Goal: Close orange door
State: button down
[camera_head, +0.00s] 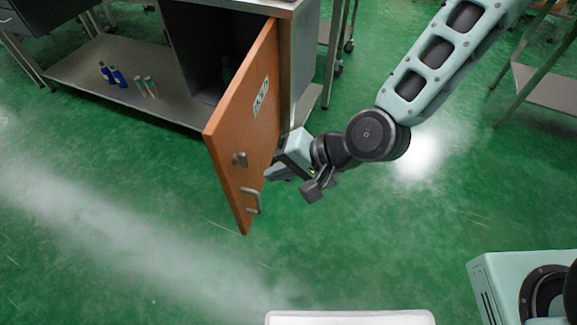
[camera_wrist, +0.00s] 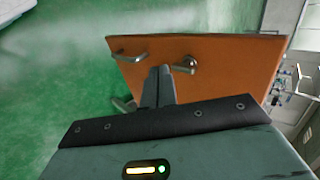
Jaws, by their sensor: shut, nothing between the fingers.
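The orange door (camera_head: 245,125) stands open, swung out from the right side of the cabinet toward me. It has a label, a metal knob (camera_head: 239,158) and a metal pull handle (camera_head: 252,200) near its free edge. My gripper (camera_head: 272,174) is at the right of the door, close to its free-edge half, with the fingers together and empty. In the wrist view the door (camera_wrist: 225,58) fills the area ahead of my gripper (camera_wrist: 160,72), whose fingertips lie between the handle (camera_wrist: 130,57) and the knob (camera_wrist: 186,65). I cannot tell whether they touch the door.
The cabinet (camera_head: 225,5) has a dark open interior. A metal rack (camera_head: 545,88) stands at the right. The green floor (camera_head: 110,220) in front of the door is clear.

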aim_at(231, 179)
jog(key=a+f, duration=0.1)
jog(key=a, duration=0.1)
jog(key=a+f, duration=0.1)
jog(key=a, duration=0.1)
jog(key=w+a+f, duration=0.1)
jog(key=a, duration=0.1)
jog(key=shift+w+a+f+b, duration=0.1)
jog(key=shift+b, duration=0.2)
jog(key=shift+w+a, duration=0.15)
jog(key=shift+a, duration=0.45)
